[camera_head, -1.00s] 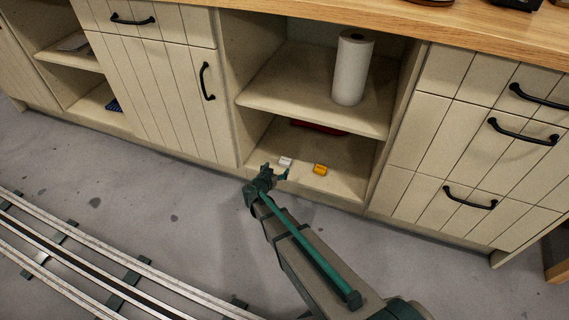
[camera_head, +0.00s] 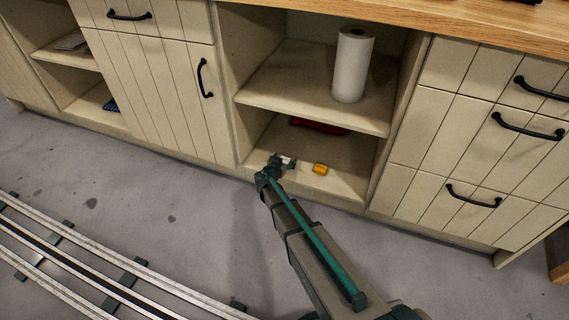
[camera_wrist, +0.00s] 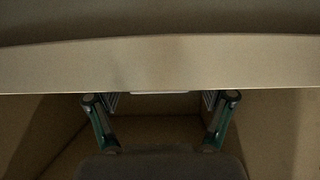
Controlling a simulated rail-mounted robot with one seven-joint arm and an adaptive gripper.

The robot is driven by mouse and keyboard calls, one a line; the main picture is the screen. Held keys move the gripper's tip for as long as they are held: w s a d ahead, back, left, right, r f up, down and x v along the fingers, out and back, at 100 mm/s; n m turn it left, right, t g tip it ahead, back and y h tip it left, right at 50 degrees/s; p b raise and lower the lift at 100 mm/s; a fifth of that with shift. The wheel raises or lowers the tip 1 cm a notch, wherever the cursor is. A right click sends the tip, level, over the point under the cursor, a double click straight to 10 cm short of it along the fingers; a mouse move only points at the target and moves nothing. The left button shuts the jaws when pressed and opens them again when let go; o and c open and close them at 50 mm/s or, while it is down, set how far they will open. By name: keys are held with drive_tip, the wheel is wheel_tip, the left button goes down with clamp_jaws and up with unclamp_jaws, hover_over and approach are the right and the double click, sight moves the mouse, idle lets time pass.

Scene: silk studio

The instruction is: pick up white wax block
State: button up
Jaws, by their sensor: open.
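The white wax block (camera_head: 287,160) sits on the lower shelf of the open cupboard. My gripper (camera_head: 281,161) is right at it in the head view and covers part of it. In the wrist view my gripper (camera_wrist: 160,99) is open, with one finger on each side. A thin pale strip between the fingers, under the shelf board's edge, looks like the block (camera_wrist: 160,92); most of it is hidden. I cannot tell whether the fingers touch it.
A yellow block (camera_head: 320,169) lies just right on the lower shelf (camera_head: 345,185). A red object (camera_head: 318,127) lies farther back. The upper shelf (camera_head: 290,95) hangs above my gripper and bears a paper roll (camera_head: 351,65). Its front edge (camera_wrist: 160,65) crosses the wrist view.

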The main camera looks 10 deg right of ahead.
drive_tip(key=c, duration=1.2)
drive_tip(key=shift+r, duration=0.15)
